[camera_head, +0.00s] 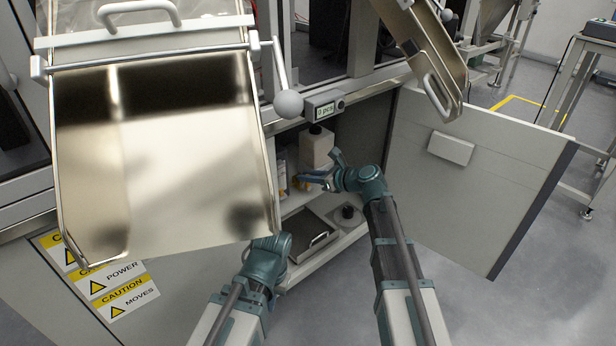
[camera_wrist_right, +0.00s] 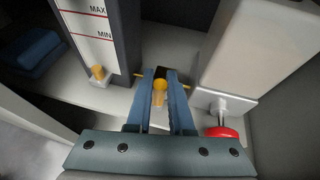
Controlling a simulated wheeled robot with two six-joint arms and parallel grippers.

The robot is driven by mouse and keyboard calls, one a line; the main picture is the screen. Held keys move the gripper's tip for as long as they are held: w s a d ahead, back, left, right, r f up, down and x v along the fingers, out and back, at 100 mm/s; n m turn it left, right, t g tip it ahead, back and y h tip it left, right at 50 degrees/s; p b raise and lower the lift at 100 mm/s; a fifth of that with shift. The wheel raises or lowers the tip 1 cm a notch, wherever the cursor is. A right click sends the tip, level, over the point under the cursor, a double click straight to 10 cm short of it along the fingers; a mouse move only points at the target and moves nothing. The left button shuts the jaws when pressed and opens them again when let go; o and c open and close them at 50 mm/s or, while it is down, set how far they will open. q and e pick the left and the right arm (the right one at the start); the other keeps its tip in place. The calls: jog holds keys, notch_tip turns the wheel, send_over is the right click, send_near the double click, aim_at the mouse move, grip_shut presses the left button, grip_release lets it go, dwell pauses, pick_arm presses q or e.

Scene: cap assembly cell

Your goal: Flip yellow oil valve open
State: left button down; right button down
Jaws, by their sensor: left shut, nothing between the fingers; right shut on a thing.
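In the right wrist view, the yellow oil valve (camera_wrist_right: 159,88) sits between the two blue fingers of my right gripper (camera_wrist_right: 163,80), which is shut on it. A thin yellow bar shows on both sides of the fingers. In the head view my right gripper (camera_head: 321,177) reaches into the open cabinet, in front of a white container (camera_head: 316,147). The yellow valve is too small and covered to make out clearly there. My left gripper (camera_head: 268,258) is at the lower edge of the large metal tray, and its fingers are hidden behind it.
The large metal tray (camera_head: 165,140) fills the upper left. The cabinet door (camera_head: 470,165) stands open at right. A level gauge marked MAX and MIN (camera_wrist_right: 95,35) stands left of my right gripper. A red knob (camera_wrist_right: 221,132) sits at its right.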

jog(key=shift+s+a, duration=0.1)
dwell(0.3)
jog(key=shift+s+a+n+h, duration=0.2)
jog(key=shift+n+h, duration=0.1)
jog(key=shift+n, duration=0.2)
jog(key=shift+s+a+f+n+t+h, duration=0.15)
jog(key=shift+a+n+t+h, duration=0.15)
jog(key=shift+n, duration=0.2)
jog(key=shift+s+a+f+n+t+h, duration=0.2)
jog(key=shift+a+n+t+h, duration=0.1)
jog(key=shift+n+h, duration=0.25)
jog(key=shift+s+a+f+n+t+h, duration=0.15)
jog(key=shift+n+t+h, duration=0.2)
jog(key=shift+n, duration=0.4)
jog(key=c, duration=0.8)
grip_release()
jog(key=shift+r, duration=0.15)
